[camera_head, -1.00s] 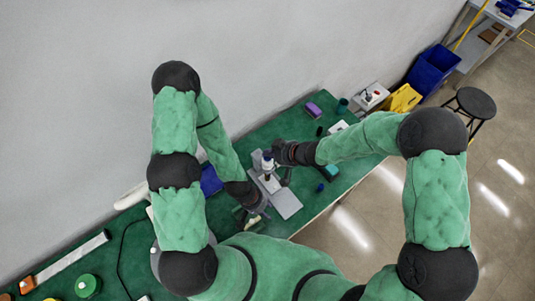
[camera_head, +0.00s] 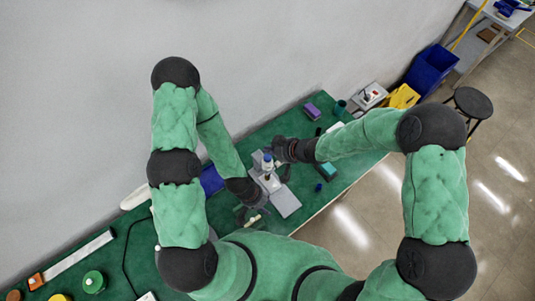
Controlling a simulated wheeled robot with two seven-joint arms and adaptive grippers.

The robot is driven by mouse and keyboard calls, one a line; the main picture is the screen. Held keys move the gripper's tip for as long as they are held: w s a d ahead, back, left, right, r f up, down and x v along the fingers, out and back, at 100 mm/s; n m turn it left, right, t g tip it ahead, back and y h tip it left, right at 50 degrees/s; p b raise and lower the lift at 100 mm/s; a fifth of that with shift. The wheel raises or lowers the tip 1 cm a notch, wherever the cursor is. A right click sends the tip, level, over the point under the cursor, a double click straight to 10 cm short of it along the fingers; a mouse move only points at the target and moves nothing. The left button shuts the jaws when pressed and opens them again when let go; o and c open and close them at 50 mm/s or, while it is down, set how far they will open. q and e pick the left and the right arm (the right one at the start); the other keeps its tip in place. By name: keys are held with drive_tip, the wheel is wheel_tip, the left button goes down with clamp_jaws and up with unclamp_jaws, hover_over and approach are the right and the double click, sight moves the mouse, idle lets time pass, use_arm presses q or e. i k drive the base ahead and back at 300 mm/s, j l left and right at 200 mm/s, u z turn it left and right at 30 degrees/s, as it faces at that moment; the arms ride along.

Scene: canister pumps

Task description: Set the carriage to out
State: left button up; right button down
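A grey device with a flat plate (camera_head: 287,204) stands on the green bench top; I take it to hold the carriage, but the carriage itself is too small to make out. My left gripper (camera_head: 257,206) is at the device's lower left side, beside the plate. My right gripper (camera_head: 280,167) is at its upper right, close to the bottle. Both grippers' fingers are small and dark, so their opening and any contact are unclear.
A blue bin (camera_head: 211,181) is partly hidden behind my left arm. A purple block (camera_head: 312,111), a teal box (camera_head: 328,172) and a small blue item (camera_head: 318,188) lie to the right. A green round item (camera_head: 94,281) and a long white bar (camera_head: 80,256) lie at lower left.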

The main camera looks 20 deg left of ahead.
sight(272, 185)
drive_tip(key=k+l, duration=0.1)
drive_tip(key=l, duration=0.4)
drive_tip(key=k+l, duration=0.1)
drive_tip(key=l, duration=0.35)
drive_tip(key=k+l, duration=0.1)
drive_tip(key=l, duration=0.4)
